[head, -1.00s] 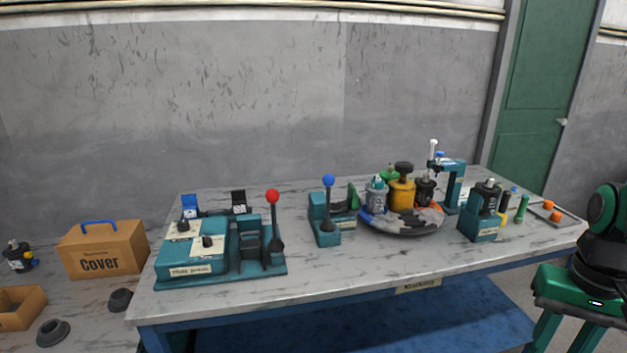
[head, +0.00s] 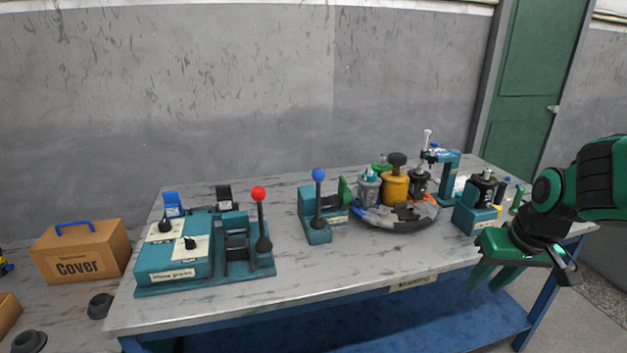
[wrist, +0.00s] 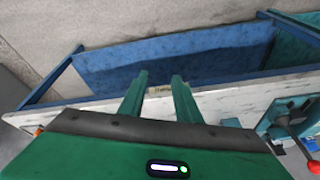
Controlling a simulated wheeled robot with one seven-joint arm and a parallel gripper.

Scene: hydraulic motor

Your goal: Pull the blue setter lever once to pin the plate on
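The blue setter lever (head: 319,176) stands upright, a dark stem with a blue ball, on a teal fixture (head: 318,236) at mid-table. A small green part (head: 345,191) stands at the fixture's right side; I cannot tell which part is the plate. My gripper (head: 490,281) hangs at the table's front right, well to the right of the lever and apart from it. In the wrist view my gripper (wrist: 158,82) shows two green fingers apart with nothing between them. The blue lever is not seen there.
A red-ball lever (head: 259,196) stands on the teal press station (head: 205,285) at left. A round carousel (head: 400,224) with several motor parts sits right of the blue lever. A teal block (head: 467,216) stands near my gripper. The front middle of the table (head: 345,268) is clear.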

